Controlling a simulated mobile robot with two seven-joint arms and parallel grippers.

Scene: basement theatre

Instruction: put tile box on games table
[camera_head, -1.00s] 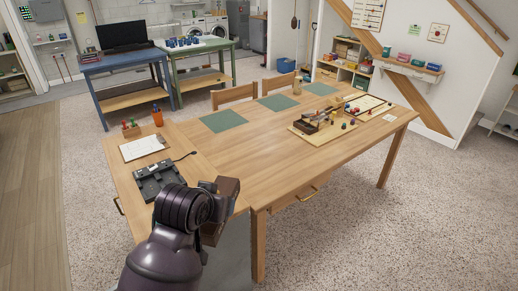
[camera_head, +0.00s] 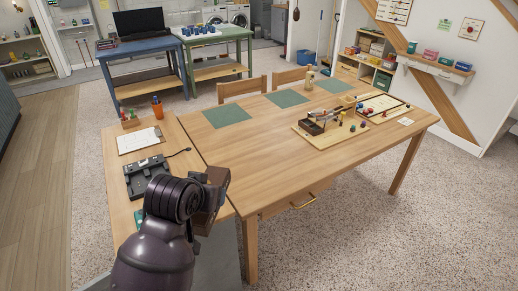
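My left arm comes in from the lower left, and its wrist hides most of the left gripper (camera_head: 207,190). A dark brown wooden box (camera_head: 217,186), which looks like the tile box, sits at the end of this arm, over the near left part of the tabletop. The fingers are hidden, but the box keeps its place at the wrist in both frames. The large light-wood table (camera_head: 270,155) carries game boards and looks like the games table. My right gripper is not in view.
A clipboard (camera_head: 140,140) and a black device (camera_head: 147,174) lie on the table's left section. Green mats (camera_head: 227,116) line its far side. A game board with pieces (camera_head: 328,130) stands to the right. Bare wood lies between. Chairs (camera_head: 243,88) stand behind.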

